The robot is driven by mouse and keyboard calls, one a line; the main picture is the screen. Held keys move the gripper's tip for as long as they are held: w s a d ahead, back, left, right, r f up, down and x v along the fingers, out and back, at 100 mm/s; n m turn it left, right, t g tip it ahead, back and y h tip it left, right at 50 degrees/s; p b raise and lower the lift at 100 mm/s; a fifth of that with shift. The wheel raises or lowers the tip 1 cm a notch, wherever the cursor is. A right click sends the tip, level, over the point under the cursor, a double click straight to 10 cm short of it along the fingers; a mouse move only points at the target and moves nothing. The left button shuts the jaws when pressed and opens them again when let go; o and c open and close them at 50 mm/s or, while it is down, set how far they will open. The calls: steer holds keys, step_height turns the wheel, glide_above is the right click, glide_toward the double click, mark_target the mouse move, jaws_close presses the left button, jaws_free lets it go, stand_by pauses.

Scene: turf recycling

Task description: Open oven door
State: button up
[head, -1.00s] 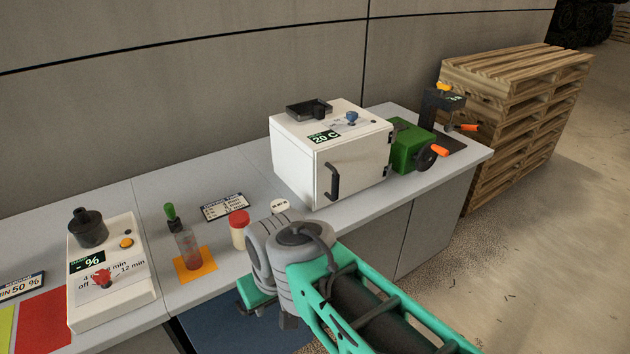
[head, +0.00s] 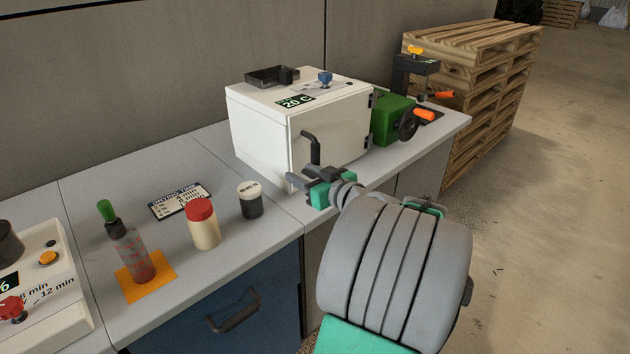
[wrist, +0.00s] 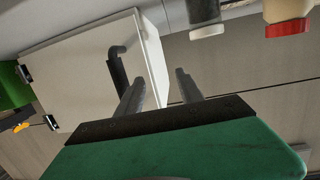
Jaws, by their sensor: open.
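The white oven (head: 262,131) stands on the grey counter with its door (head: 335,130) closed and facing right. Its dark handle (head: 312,150) is a vertical bar near the door's left edge. My gripper (head: 302,178) is at the lower part of the handle, and its fingers overlap the handle's lower end in the head view. In the wrist view the open fingers (wrist: 160,92) point toward the door edge, with the handle (wrist: 118,70) beside the left finger. The handle does not appear between the fingers there. I cannot tell whether they touch.
A green machine (head: 392,120) with an orange-handled wheel stands right of the oven. A red-capped jar (head: 203,226), a dark jar (head: 250,201) and a dropper bottle (head: 132,255) stand left. Pallets (head: 480,90) are stacked behind right. The floor at right is clear.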

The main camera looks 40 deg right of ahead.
mark_target(318, 156)
steer(key=s+d, duration=0.1)
steer(key=d, duration=0.1)
steer(key=s+d+r+m+t+h, duration=0.1)
steer(key=d, duration=0.1)
steer(key=s+d+h, duration=0.1)
steer(key=d, duration=0.1)
steer(key=shift+r+t, duration=0.15)
steer(key=shift+t, duration=0.25)
steer(key=w, duration=0.4)
steer(key=w+d, duration=0.1)
steer(key=w, duration=0.2)
steer(key=shift+c, duration=0.5)
jaws_close()
